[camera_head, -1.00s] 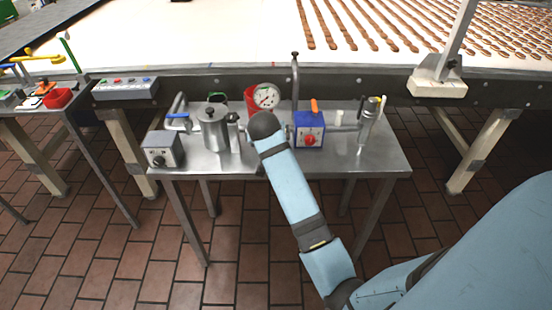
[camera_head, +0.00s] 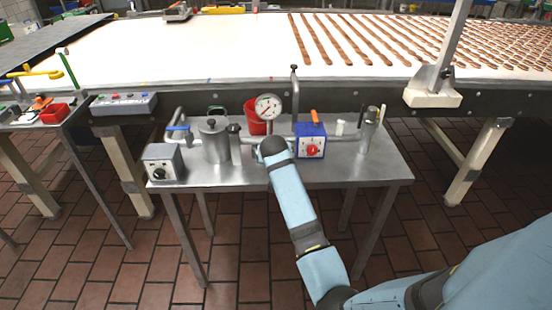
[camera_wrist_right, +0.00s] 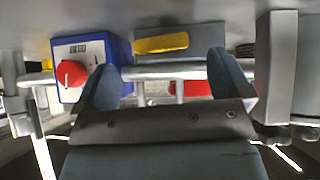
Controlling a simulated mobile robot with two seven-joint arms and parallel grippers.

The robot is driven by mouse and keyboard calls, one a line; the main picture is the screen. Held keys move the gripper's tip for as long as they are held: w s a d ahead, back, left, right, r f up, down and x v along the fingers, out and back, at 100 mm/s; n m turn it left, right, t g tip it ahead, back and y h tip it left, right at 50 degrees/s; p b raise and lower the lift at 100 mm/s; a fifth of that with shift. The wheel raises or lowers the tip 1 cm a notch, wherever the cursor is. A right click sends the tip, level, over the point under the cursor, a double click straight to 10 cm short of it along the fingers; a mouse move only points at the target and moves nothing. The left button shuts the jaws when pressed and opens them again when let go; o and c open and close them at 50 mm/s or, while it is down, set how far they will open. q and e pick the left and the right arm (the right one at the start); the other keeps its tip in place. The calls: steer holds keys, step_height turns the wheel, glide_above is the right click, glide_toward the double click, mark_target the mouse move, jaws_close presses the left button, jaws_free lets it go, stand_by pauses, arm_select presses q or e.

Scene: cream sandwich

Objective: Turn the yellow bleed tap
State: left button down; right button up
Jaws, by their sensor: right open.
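The yellow bleed tap shows in the right wrist view as a short, rounded yellow handle (camera_wrist_right: 161,43), lying roughly level near the top of the picture. My right gripper (camera_wrist_right: 162,70) is open, its two dark fingers to the left and right of the handle, with nothing held between them. I cannot tell how far the handle is beyond the fingertips. A grey pipe crosses between the fingers just below the handle. In the head view my right arm covers the tap and the gripper. My left gripper is not in view.
A blue box with a red knob (camera_head: 311,142) stands right of my wrist; it also shows in the right wrist view (camera_wrist_right: 92,62). A gauge (camera_head: 268,107), red bucket (camera_head: 255,126), metal canister (camera_head: 214,141) and grey switch box (camera_head: 162,163) share the steel table (camera_head: 225,177).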

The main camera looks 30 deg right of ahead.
steer(key=shift+x, duration=1.85)
